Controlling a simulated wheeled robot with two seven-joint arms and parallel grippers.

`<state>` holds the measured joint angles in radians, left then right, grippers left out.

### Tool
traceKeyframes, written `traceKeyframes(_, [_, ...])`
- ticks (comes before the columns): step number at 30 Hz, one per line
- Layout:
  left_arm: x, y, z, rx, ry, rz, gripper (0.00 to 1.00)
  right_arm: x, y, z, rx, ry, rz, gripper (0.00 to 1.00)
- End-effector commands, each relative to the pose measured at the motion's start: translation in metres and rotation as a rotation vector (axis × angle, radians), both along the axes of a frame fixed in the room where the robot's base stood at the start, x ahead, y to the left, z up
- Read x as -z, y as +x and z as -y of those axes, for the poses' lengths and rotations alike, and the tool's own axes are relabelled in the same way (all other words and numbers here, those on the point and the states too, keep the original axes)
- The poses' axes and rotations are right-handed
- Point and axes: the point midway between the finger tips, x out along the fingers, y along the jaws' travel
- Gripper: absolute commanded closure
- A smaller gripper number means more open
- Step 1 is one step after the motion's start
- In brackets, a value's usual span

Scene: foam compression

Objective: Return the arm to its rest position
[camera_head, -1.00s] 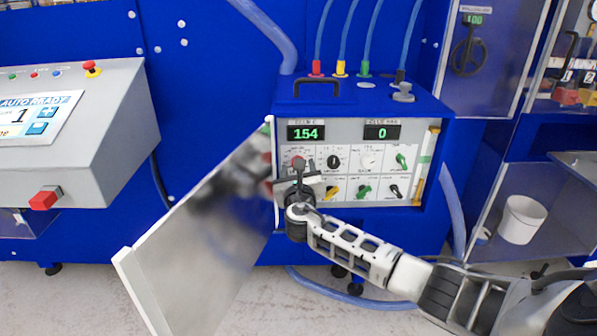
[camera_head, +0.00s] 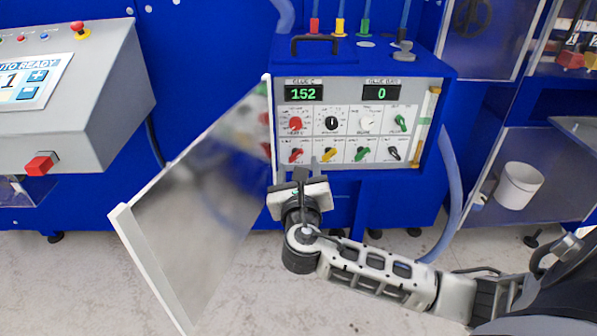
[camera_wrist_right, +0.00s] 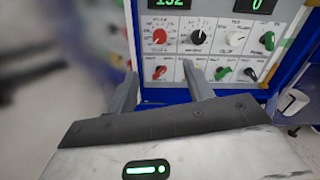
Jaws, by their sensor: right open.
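My right gripper (camera_head: 302,180) is in front of the lower left edge of the glue control panel (camera_head: 345,118), apart from the knobs. In the right wrist view its two fingers (camera_wrist_right: 160,88) stand apart with nothing between them, and the panel's knobs show beyond. My right arm (camera_head: 375,272) reaches in from the lower right. The panel's left display (camera_head: 303,93) reads 152 and its right display (camera_head: 382,92) reads 0. My left gripper is not in view.
The panel's door (camera_head: 200,200) hangs open to the left of my gripper. A grey console (camera_head: 75,95) with a red button (camera_head: 41,164) stands at the left. A white bucket (camera_head: 518,185) sits on a shelf at the right. The floor (camera_head: 85,285) in front is clear.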

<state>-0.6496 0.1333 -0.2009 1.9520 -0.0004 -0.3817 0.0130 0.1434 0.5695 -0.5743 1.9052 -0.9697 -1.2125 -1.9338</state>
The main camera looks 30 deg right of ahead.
Motion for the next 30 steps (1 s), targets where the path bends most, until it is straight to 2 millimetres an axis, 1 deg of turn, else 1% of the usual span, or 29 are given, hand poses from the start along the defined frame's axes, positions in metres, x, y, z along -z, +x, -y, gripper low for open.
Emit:
traceKeyframes(3, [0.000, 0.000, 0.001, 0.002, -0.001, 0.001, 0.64, 0.000, -0.003, -0.002, 0.000, 0.000, 0.000, 0.48])
traceKeyframes(16, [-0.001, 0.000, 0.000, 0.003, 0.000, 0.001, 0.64, 0.000, -0.002, -0.002, 0.000, 0.001, 0.001, 0.48])
traceKeyframes(18, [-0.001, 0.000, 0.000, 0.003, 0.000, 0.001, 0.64, 0.004, -0.003, -0.003, -0.005, 0.020, -0.002, 0.48])
traceKeyframes(20, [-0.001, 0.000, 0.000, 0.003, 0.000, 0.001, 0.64, 0.015, -0.005, -0.007, -0.019, 0.085, -0.006, 0.48])
traceKeyframes(23, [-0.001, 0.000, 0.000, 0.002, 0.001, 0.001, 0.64, 0.053, -0.016, -0.022, -0.054, 0.340, -0.015, 0.48])
traceKeyframes(24, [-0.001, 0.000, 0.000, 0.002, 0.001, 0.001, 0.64, 0.075, -0.024, -0.032, -0.062, 0.498, -0.020, 0.48])
traceKeyframes(26, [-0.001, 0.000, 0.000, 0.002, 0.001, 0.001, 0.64, 0.109, -0.041, -0.050, -0.053, 0.779, -0.021, 0.48])
traceKeyframes(27, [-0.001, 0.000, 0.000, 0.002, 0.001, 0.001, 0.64, 0.131, -0.054, -0.063, -0.027, 0.987, -0.016, 0.48])
traceKeyframes(29, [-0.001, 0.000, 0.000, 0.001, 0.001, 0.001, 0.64, 0.159, -0.077, -0.083, 0.045, 1.304, 0.004, 0.48])
traceKeyframes(30, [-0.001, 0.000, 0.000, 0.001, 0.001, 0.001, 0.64, 0.175, -0.092, -0.095, 0.113, 1.512, 0.026, 0.48])
